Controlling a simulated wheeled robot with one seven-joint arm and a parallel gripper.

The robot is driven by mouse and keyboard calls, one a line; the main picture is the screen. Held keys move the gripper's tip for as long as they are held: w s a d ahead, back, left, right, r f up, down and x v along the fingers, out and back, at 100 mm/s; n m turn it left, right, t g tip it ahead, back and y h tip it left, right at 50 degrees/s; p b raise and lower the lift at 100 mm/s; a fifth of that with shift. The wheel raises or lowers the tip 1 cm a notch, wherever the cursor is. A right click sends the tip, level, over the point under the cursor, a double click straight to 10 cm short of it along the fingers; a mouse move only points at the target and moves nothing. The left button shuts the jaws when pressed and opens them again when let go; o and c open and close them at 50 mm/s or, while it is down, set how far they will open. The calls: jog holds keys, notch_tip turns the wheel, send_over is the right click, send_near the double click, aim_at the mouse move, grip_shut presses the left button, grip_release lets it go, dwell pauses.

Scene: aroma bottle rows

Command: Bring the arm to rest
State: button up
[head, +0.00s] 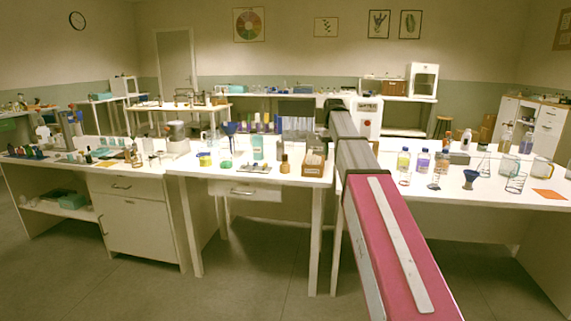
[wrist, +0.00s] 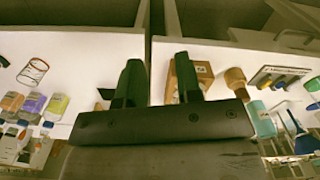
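My arm (head: 390,235) reaches out from the lower right over the middle of the long white bench. Its far end, with the gripper, cannot be made out in the head view. In the wrist view my gripper (wrist: 159,68) shows two dark green fingers standing apart, with bare white tabletop seen between them and nothing held. A small wooden box (wrist: 202,74) with a pale label shows beside and partly behind the right finger. A small brown bottle (wrist: 236,80) stands to the right of that box.
The wooden box (head: 315,168) and brown bottle (head: 285,164) stand left of my arm. Yellow (head: 403,160) and purple (head: 422,162) bottles stand to its right. Floor in front is clear.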

jog(key=s+f, duration=0.6)
jog(key=f, duration=0.5)
jog(key=s+f, duration=0.6)
jog(key=f, duration=0.6)
jog(key=s+f, duration=1.6)
jog(key=s, duration=0.2)
jog(key=shift+s+d+f+m, duration=0.15)
jog(key=shift+s+m, duration=0.15)
